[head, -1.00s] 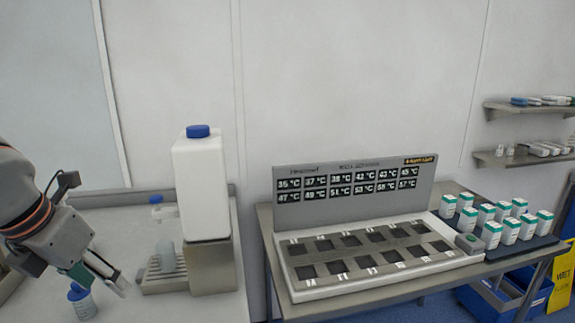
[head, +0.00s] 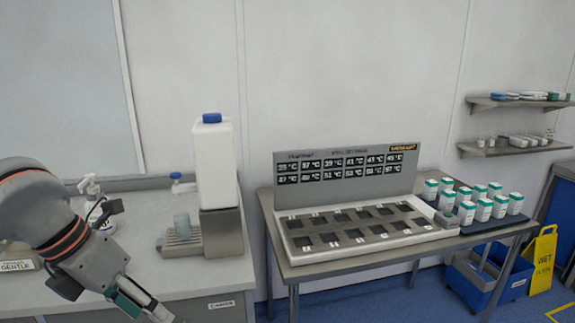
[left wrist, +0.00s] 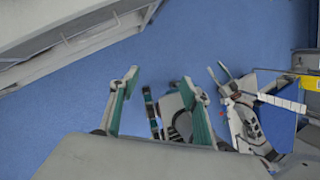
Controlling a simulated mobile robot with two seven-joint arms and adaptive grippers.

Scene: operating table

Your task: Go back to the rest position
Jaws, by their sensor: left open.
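My left gripper (head: 150,308) is at the lower left of the head view, in front of the bench's front edge. In the left wrist view its two green-padded fingers (left wrist: 158,88) stand apart with nothing between them. Blue floor (left wrist: 100,100) shows beyond them. My right gripper does not show in the head view.
The right table carries a slotted warmer (head: 428,236) and several white-green boxes (head: 483,210). A blue bucket (head: 480,285) and yellow sign (head: 541,262) stand on the floor.

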